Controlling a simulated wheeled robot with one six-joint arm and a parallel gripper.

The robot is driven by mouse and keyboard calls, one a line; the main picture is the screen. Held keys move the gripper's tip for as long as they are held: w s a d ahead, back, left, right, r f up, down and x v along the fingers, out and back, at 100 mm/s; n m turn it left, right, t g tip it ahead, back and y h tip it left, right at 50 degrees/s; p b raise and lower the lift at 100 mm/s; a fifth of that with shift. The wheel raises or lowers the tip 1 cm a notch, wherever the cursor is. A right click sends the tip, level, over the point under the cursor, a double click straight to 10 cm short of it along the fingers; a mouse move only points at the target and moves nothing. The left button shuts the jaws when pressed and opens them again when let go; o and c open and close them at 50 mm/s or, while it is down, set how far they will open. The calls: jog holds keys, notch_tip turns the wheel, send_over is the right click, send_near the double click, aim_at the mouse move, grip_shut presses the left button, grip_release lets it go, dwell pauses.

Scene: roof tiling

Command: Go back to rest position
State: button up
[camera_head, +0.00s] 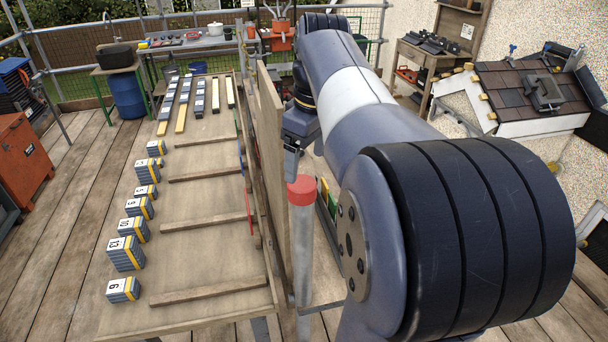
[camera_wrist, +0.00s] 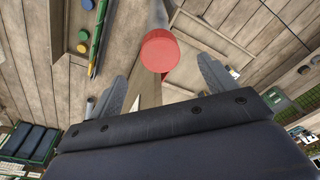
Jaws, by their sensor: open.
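My arm stretches across the head view from the lower right to the top. My gripper (camera_head: 291,163) hangs from it, pointing down beside the tall board, partly hidden by the arm. In the wrist view my gripper (camera_wrist: 163,88) has its two grey fingers apart, with nothing held between them. A grey post with a red cap (camera_head: 301,190) stands close by in the head view. In the wrist view the red cap (camera_wrist: 160,50) shows between and beyond the fingers; I cannot tell the gap.
A plywood table (camera_head: 205,215) at left carries battens and numbered tile stacks (camera_head: 125,253). An upright wooden board (camera_head: 272,150) edges it. A small tiled roof (camera_head: 530,90) stands at right. A workbench (camera_head: 200,42) and blue barrel (camera_head: 127,95) are behind. Plank floor is free at left.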

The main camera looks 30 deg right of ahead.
aim_at(303, 183)
jog(key=shift+s+d+r, duration=0.1)
jog(key=shift+r, duration=0.9)
jog(key=shift+s+d+r, duration=0.1)
jog(key=shift+r, duration=0.9)
jog(key=f, duration=0.7)
jog(key=w+f, duration=0.1)
jog(key=f, duration=0.3)
jog(key=shift+a, duration=0.4)
jog(key=shift+w+r+p, duration=0.1)
jog(key=shift+r+p, duration=0.5)
jog(key=shift+r, duration=0.4)
jog(key=shift+f, duration=0.1)
